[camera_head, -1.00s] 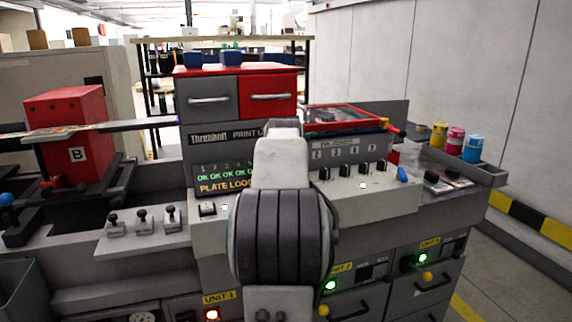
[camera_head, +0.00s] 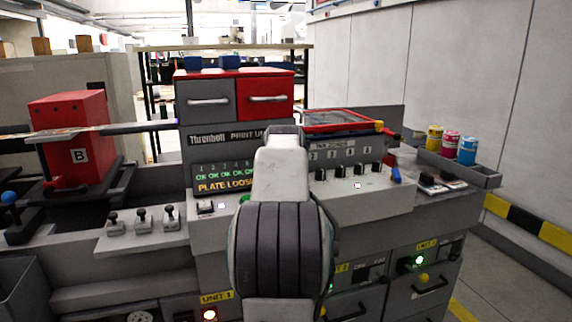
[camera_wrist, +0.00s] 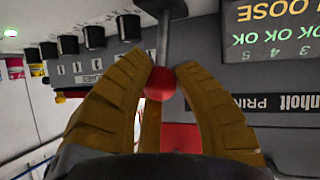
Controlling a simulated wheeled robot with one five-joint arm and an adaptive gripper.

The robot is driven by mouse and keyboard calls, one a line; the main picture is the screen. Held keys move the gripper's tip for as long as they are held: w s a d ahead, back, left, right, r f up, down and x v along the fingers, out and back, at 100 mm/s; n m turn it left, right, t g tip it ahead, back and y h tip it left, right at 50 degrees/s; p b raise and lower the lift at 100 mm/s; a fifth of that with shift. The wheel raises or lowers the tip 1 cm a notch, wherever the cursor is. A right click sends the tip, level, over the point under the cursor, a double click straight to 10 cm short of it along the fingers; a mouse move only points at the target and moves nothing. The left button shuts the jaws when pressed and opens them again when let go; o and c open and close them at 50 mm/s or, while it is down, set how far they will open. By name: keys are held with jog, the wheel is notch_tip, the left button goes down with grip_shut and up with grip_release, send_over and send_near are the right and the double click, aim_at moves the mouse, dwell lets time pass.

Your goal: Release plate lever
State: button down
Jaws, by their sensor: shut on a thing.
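The plate lever shows in the wrist view as a grey rod (camera_wrist: 163,37) with a red ball knob (camera_wrist: 160,84) on its end. My gripper (camera_wrist: 166,76) has its tan fingers shut around this knob. In the head view my own arm hides the lever and the gripper. The display (camera_head: 222,177) on the console reads "OK" in green along a row, with "PLATE LOOSE" in yellow below, its end partly covered by my arm. The display also shows upside down in the wrist view (camera_wrist: 270,30).
Black knobs (camera_head: 340,171) line the console right of my arm. Three small levers (camera_head: 142,216) stand to the left. A red block marked B (camera_head: 68,130) is farther left. Ink cans (camera_head: 451,144) stand in a tray at right. Red and grey drawers (camera_head: 236,98) sit behind.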

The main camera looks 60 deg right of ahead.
jog(key=shift+a+f, duration=0.1)
jog(key=shift+f, duration=0.05)
jog(key=c, duration=0.9)
grip_release()
jog(key=shift+a, duration=0.1)
jog(key=shift+s+a+r, duration=0.25)
jog(key=shift+a+r, duration=0.05)
jog(key=shift+r, duration=0.15)
jog(key=v, duration=1.1)
jog(key=shift+s, duration=0.1)
